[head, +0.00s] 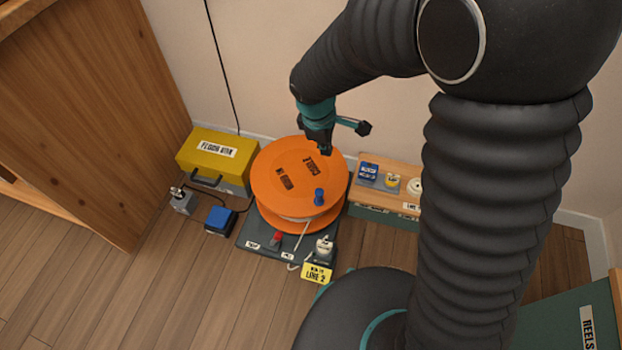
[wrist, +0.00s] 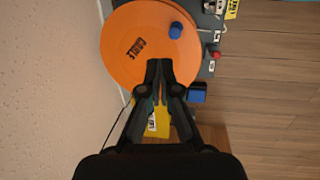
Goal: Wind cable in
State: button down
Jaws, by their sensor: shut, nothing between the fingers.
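An orange cable reel (head: 283,177) stands on a dark grey base (head: 256,237) on the floor near the wall. Its top disc carries the word CABLE and a blue knob (head: 319,196) near the front right edge. A pale cable (head: 301,236) runs from the reel down over the front of the base. My gripper (head: 326,149) is over the far right part of the reel, shut and empty. In the wrist view my gripper (wrist: 161,64) points at the orange disc (wrist: 128,62), with the blue knob (wrist: 176,30) beyond the fingertips, apart from them.
A red switch (head: 277,237) and a white plug (head: 324,245) sit at the base's front, by a yellow LINE 2 sign (head: 316,273). A yellow box (head: 210,153) and a small blue box (head: 220,219) stand left. A wooden-topped unit (head: 387,184) stands right.

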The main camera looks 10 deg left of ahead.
jog(key=s+a+f+n+h+p, duration=0.1)
jog(key=s+a+f+n, duration=0.15)
jog(key=a+f, duration=0.3)
jog(key=s+a+f+n+p, duration=0.1)
jog(key=a+f+n, duration=0.3)
jog(key=f, duration=0.3)
jog(key=b, duration=0.1)
send_near(310, 203)
jog(key=f, duration=0.1)
jog(key=a+f, duration=0.1)
jog(key=f, duration=0.1)
jog(key=shift+s+a+g, duration=0.25)
jog(key=shift+a+g, duration=0.05)
jog(key=shift+a, duration=0.05)
jog(key=d, duration=0.1)
jog(key=w+d, duration=0.1)
jog(key=shift+w+d+f, duration=0.1)
jog(key=shift+w+d, duration=0.1)
jog(key=shift+d, duration=0.1)
jog(key=shift+w+d, duration=0.25)
jog(key=shift+d, duration=0.25)
jog(key=shift+n, duration=0.25)
